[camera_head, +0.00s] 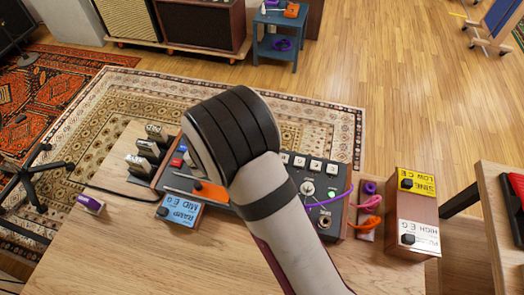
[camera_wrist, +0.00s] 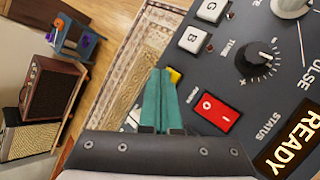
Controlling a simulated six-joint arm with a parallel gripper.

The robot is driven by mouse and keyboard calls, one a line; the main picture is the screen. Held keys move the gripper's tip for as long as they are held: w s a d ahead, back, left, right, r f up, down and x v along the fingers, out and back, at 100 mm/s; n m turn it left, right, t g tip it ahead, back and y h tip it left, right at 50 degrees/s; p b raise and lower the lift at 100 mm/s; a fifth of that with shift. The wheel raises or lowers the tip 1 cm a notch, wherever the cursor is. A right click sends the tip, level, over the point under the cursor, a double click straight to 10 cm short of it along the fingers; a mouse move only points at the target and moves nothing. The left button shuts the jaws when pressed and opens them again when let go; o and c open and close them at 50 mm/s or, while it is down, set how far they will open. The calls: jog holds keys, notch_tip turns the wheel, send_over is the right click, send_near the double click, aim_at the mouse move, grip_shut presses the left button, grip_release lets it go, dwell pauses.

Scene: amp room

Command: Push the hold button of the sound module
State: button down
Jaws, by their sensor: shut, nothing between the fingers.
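The sound module (camera_head: 342,180) is a dark panel with white square buttons, knobs and a lit green light, lying on the wooden table, partly covered by my arm. In the wrist view, its panel (camera_wrist: 240,95) shows white G and B keys, a TUNE knob, a red power switch (camera_wrist: 213,110) and a READY display. My gripper (camera_wrist: 162,72) has its teal fingers shut and empty, with the tips near the panel's edge. A yellow piece (camera_wrist: 175,77) is partly hidden behind the tips. I cannot read a hold label in either view. My fingers are hidden in the head view.
A blue-labelled box (camera_head: 180,211) and an orange-handled tool (camera_head: 210,193) are left of my arm.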

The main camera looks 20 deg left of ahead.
jog(key=shift+r, duration=0.5)
notch_tip(320, 180, up, 6)
